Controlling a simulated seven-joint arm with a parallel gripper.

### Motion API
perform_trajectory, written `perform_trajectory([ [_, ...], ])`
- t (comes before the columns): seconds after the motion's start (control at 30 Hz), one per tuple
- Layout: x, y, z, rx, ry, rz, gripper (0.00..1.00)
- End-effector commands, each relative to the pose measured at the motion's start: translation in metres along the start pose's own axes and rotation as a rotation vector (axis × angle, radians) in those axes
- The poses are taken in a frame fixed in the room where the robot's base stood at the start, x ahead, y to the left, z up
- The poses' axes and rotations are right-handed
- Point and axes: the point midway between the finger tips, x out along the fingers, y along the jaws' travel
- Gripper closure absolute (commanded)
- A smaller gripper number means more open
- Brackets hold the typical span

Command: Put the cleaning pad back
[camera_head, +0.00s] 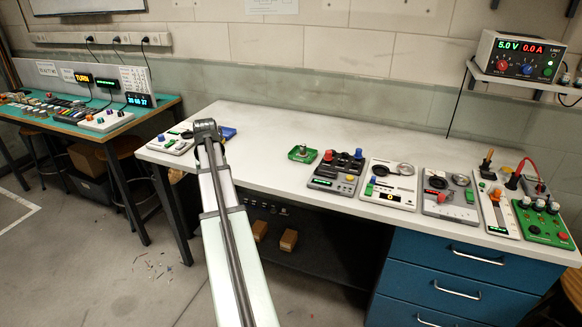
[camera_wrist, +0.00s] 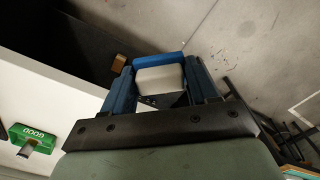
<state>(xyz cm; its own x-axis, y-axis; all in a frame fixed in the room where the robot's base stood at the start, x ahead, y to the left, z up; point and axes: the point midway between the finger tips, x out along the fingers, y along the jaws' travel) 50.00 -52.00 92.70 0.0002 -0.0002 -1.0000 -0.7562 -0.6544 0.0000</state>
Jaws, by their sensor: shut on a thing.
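The cleaning pad, as I take it, is a pale grey block with a blue edge (camera_wrist: 160,78) in the wrist view. My gripper (camera_wrist: 159,88) is shut on it, with one blue finger on each side. In the wrist view the concrete floor and a dark space show beyond the pad. In the head view my arm hides most of the gripper. A small blue piece shows just right of the arm's end; I cannot tell whether it is the pad or a finger. I cannot make out a place for the pad.
The white bench (camera_head: 285,122) is largely clear at its back and middle. A small green module (camera_head: 302,154) stands near its front edge. Several devices line the right side, including a green board (camera_head: 541,226). A white panel (camera_head: 172,142) sits at the left end.

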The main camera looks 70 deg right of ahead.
Motion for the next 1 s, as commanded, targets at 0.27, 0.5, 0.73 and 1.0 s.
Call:
perform_trajectory([
  [0.27,-0.013,0.096,-0.025,0.134,0.0,0.0,0.7],
  [0.5,-0.026,0.181,-0.041,0.253,0.0,0.0,0.7],
  [0.73,-0.041,0.255,-0.055,0.365,0.0,0.0,0.7],
  [1.0,-0.062,0.3,-0.097,0.474,0.0,0.0,0.7],
])
